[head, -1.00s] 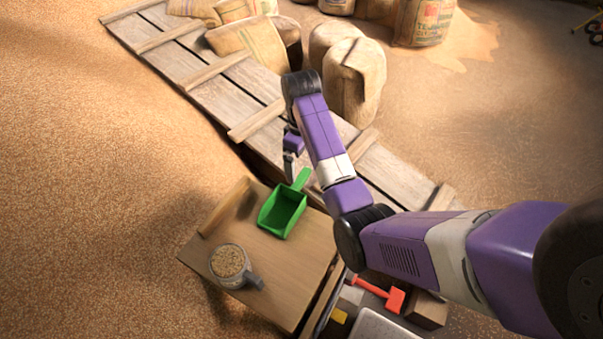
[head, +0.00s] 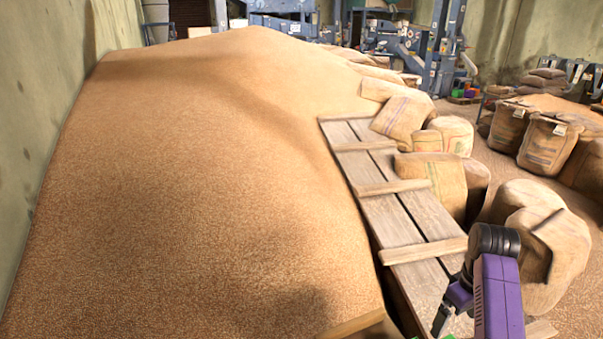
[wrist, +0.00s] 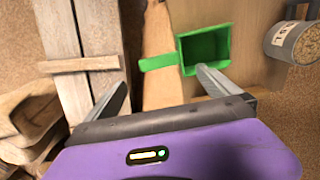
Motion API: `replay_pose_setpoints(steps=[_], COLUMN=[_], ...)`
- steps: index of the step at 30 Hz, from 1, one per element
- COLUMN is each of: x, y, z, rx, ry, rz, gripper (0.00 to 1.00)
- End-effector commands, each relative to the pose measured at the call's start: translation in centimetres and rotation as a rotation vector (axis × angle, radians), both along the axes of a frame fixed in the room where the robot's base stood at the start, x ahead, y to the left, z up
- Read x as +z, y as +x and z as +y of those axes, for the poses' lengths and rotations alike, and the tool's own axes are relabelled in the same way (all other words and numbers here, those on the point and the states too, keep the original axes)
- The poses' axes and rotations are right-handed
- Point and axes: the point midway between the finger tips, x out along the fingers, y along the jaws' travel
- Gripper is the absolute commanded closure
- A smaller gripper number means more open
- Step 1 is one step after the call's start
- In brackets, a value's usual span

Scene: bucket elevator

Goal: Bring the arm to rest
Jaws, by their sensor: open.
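My gripper (wrist: 160,92) is open in the wrist view, its two grey fingers spread apart with nothing held between them. In the head view my gripper (head: 441,318) hangs at the lower right, over the plank walkway, and its fingers are too small there to judge. A green scoop (wrist: 206,50) lies beyond the fingers in the wrist view, its handle pointing left. It is apart from the gripper as far as I can see. In the head view only a sliver of green shows at the bottom edge.
A metal cup of grain (wrist: 292,42) stands on the wooden table (wrist: 258,75) at right. The plank walkway (head: 400,215) runs beside a large grain heap (head: 200,180). Full sacks (head: 437,182) crowd its right side. Blue machinery (head: 440,45) stands at the back.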

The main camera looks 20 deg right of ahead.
Motion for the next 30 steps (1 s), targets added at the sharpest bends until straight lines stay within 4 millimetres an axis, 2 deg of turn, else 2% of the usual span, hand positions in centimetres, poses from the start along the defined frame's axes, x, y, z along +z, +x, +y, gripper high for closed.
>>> replay_pose_setpoints(steps=[2,5,7,10,12,14,17,22,26,30], x=[0.0,0.1,0.8,3.0,3.6,3.7,3.6,3.5,3.5,4.0], y=[0.1,1.3,3.1,6.2,7.5,8.2,8.9,8.1,6.3,3.4], z=[-0.1,-1.0,-2.4,-4.7,-5.5,-5.5,-4.4,-0.2,3.8,8.4], rx=[-0.013,-0.046,-0.081,-0.137,-0.173,-0.195,-0.221,-0.235,-0.231,-0.219], ry=[-0.003,-0.041,-0.096,-0.2,-0.263,-0.308,-0.368,-0.418,-0.417,-0.391], rz=[-0.004,-0.057,-0.138,-0.307,-0.419,-0.513,-0.668,-0.913,-1.066,-1.21], gripper=[0.0,0.0,0.0,0.0,0.0,0.0,0.0,0.0,0.0,0.0])
